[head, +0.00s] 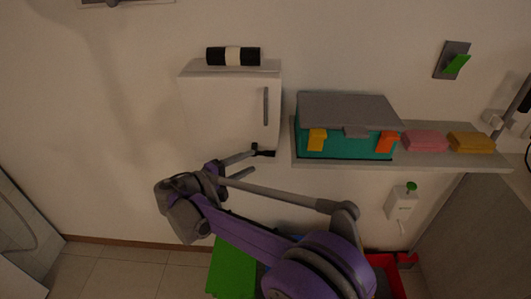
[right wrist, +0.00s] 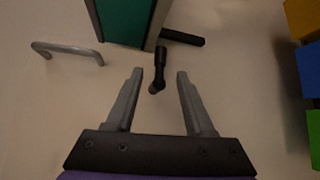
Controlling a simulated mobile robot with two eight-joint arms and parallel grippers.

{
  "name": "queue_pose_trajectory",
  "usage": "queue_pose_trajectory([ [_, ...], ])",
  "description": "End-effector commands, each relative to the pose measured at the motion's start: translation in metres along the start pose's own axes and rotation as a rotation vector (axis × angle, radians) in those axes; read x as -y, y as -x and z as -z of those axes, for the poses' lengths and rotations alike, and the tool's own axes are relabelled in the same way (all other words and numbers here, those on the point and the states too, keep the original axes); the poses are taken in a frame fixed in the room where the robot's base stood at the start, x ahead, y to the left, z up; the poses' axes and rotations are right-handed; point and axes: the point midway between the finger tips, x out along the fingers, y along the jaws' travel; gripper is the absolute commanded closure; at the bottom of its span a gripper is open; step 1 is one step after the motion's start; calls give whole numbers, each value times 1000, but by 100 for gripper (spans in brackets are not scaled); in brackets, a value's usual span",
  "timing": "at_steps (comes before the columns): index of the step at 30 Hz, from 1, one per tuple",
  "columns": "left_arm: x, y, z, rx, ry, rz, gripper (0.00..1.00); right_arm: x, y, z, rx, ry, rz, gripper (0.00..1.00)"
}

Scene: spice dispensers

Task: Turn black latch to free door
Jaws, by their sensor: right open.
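The black latch (head: 264,153) is at the lower right corner of a white wall cabinet (head: 225,105). The cabinet door looks shut and has a grey vertical handle (head: 266,105). My right gripper (head: 250,162) is open just below the cabinet, its fingers pointing right toward the latch. In the right wrist view, the black latch (right wrist: 160,70) shows in the gap between the open fingertips (right wrist: 160,78). I cannot tell whether either finger touches it. The handle (right wrist: 68,52) shows at the left there. My left gripper is not in view.
A grey shelf (head: 450,163) right of the cabinet holds a teal box (head: 345,147) with a grey lid, and pink and yellow packs (head: 426,141). A black-and-white roll (head: 232,56) lies on the cabinet. A green bin (head: 232,268) stands below. The wall left of the cabinet is clear.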

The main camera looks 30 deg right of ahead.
Motion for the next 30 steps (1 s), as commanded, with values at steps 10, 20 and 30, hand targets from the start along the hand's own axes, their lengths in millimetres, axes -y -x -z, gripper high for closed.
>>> queue_pose_trajectory([
  [10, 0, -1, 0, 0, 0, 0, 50, 0, -65, -1, 3, -1, 2, 47],
  [20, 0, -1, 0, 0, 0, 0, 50, 0, -86, 0, -1, 0, 2, 47],
  [30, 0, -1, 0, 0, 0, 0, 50, 0, -85, 0, -1, 0, 2, 74],
])
